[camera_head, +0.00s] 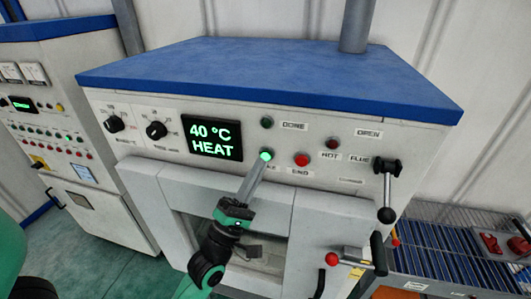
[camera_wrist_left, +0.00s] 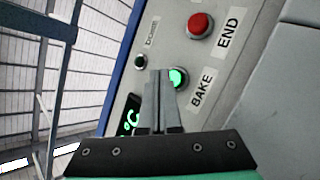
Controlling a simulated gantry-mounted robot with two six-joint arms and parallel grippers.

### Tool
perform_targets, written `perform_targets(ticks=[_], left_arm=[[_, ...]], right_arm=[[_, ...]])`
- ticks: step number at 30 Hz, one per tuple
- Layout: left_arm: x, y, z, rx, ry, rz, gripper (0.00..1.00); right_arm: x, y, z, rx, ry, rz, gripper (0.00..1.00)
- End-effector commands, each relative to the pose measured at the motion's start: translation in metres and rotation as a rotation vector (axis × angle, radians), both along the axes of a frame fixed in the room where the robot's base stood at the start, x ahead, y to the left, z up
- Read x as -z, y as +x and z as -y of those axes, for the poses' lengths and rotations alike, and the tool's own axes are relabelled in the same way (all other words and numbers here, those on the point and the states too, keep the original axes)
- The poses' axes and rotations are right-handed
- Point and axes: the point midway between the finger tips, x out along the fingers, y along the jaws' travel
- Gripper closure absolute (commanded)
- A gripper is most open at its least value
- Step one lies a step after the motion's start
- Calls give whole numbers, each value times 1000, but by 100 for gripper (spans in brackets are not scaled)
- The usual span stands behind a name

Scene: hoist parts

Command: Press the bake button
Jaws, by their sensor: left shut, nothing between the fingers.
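The bake button (camera_head: 266,155) glows green on the oven's front panel, right of the display. It also shows in the left wrist view (camera_wrist_left: 179,77), beside the BAKE label (camera_wrist_left: 202,91). My left gripper (camera_head: 261,166) is shut and empty, its fingertips at the bake button. In the left wrist view the closed fingertips (camera_wrist_left: 158,74) overlap the button's left edge. I cannot tell whether they touch it or whether it is pressed in. The display (camera_head: 212,138) reads 40 °C HEAT. My right gripper is not in view.
The red END button (camera_head: 301,159) sits close to the right of the bake button. The DONE lamp (camera_head: 267,122) is above. A black-knobbed flue lever (camera_head: 387,190) sticks out at the right.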

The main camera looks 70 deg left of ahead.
Motion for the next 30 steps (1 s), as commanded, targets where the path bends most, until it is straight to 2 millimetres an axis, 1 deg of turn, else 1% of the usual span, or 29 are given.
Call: perform_targets(ticks=[5, 7, 15, 21, 24, 30], left_arm=[[0, 0, 0, 0, 0, 0, 100], [-1, -1, 1, 1, -1, -1, 100], [-4, -11, 17, 3, -3, -4, 100], [-2, -23, 33, 5, -1, -2, 100], [-1, -27, 39, 3, -1, -1, 100], [0, -30, 40, -1, 0, 1, 100]], right_arm=[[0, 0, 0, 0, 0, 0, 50], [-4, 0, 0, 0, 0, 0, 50], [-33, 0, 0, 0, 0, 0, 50], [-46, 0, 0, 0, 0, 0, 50], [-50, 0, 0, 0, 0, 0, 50], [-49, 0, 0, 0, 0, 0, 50]])
